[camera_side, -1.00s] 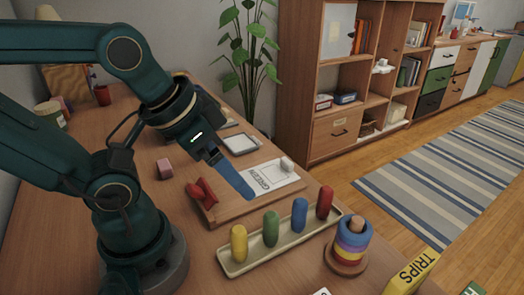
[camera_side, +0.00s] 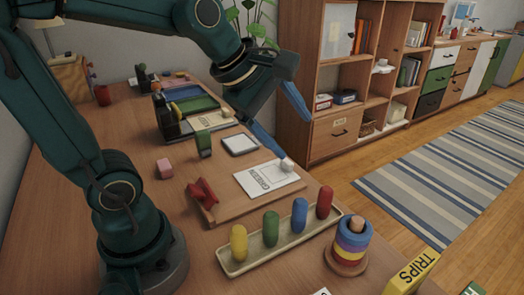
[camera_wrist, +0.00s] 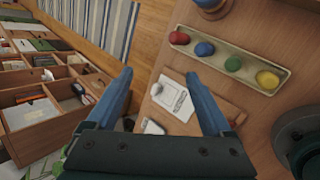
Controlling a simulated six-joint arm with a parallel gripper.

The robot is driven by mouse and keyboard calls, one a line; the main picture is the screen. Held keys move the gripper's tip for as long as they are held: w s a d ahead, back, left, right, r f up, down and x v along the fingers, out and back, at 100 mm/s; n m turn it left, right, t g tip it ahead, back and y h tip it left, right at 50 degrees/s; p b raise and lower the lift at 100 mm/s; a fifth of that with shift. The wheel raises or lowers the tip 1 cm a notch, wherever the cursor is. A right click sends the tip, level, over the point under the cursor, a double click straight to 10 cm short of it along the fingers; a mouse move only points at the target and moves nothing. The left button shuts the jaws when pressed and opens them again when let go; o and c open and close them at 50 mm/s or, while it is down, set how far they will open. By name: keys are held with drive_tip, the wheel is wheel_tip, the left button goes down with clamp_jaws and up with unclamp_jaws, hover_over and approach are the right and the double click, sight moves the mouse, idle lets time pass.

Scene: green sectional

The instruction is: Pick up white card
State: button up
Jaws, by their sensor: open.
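The white card (camera_side: 262,181) lies flat on a wooden board on the table, with dark lettering along one edge. It also shows in the wrist view (camera_wrist: 177,97), between and beyond my fingers. A small white rounded piece (camera_side: 287,164) sits at the card's far right corner; it shows in the wrist view too (camera_wrist: 156,89). My gripper (camera_side: 296,138) is open, its two blue fingers spread wide and empty. In the wrist view my gripper (camera_wrist: 158,74) frames the area around the card. It appears above and beyond the card; the exact height is hard to tell.
A tray (camera_side: 232,268) with yellow, green, blue and red pegs stands in front of the board. A ring stacker (camera_side: 350,243) is at its right. Red blocks (camera_side: 203,192) and a pink cube (camera_side: 164,168) lie left of the card. A framed tablet-like square (camera_side: 240,144) is behind it.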

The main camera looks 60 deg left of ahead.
drive_tip(key=w+a+f+n, duration=0.4)
drive_tip(key=w+a+n, duration=0.25)
drive_tip(key=n, duration=0.45)
drive_tip(key=n+g, duration=0.3)
drive_tip(key=n, duration=0.1)
hover_over(287, 160)
drive_tip(key=s, duration=0.2)
drive_tip(key=shift+y, duration=0.3)
drive_tip(key=f, duration=0.8)
drive_tip(key=shift+s+d+f, duration=0.15)
drive_tip(key=shift+s+f, duration=0.05)
drive_tip(key=shift+f, duration=0.3)
drive_tip(key=shift+x, duration=2.3)
drive_tip(key=shift+w, duration=0.1)
clamp_jaws()
